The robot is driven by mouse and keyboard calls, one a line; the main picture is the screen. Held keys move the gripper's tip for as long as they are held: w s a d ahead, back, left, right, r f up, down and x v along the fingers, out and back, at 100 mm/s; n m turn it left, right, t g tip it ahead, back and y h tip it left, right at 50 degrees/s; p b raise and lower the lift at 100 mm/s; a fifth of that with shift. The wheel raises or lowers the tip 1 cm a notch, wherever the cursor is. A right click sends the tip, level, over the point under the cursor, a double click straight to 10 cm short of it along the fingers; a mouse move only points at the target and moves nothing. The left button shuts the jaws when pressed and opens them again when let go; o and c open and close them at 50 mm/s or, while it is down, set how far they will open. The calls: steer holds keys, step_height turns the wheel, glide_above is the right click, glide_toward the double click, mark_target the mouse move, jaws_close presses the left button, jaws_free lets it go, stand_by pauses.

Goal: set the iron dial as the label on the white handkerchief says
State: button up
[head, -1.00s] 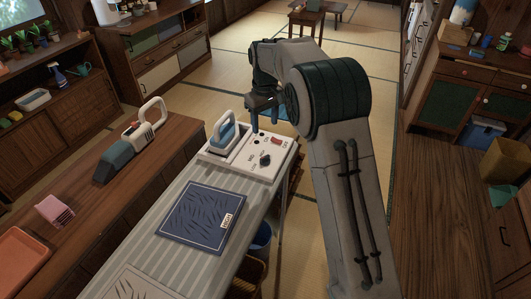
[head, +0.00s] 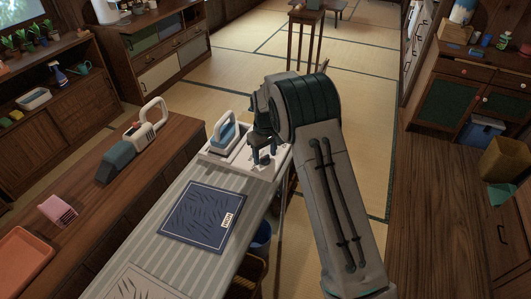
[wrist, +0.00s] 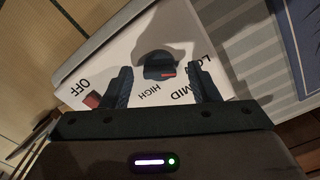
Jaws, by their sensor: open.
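The iron dial (wrist: 158,63) is a black knob on a white panel (wrist: 75,75), with a red mark at its lower right, toward the LOW and MID side. LOW, MID and HIGH are printed around it. My gripper (wrist: 162,70) is open, its fingers on either side of the dial in the wrist view; contact cannot be told. In the head view my gripper (head: 262,157) is over the panel and hides the dial. The white handkerchief (head: 128,287) lies at the bottom edge, cut off; no label on it shows. A navy cloth (head: 195,210) has a small label, seemingly HIGH.
A blue-and-white iron (head: 225,132) stands at the panel's left. A red switch (wrist: 92,99) sits beside OFF. The striped board (head: 180,255) bears the cloths. A wooden counter (head: 85,215) at left holds a grey-and-white appliance (head: 130,148).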

steer(key=c, duration=1)
steer(key=shift+m, duration=0.3)
steer(key=shift+f+m+b, duration=0.1)
steer(key=shift+m+b, duration=0.45)
steer(key=shift+m, duration=0.35)
steer(key=m+b, duration=0.1)
steer(key=m, duration=0.2)
steer(key=shift+m, duration=0.3)
steer(key=m, duration=0.5)
steer(key=shift+m+b, duration=0.3)
steer(key=shift+m, duration=0.1)
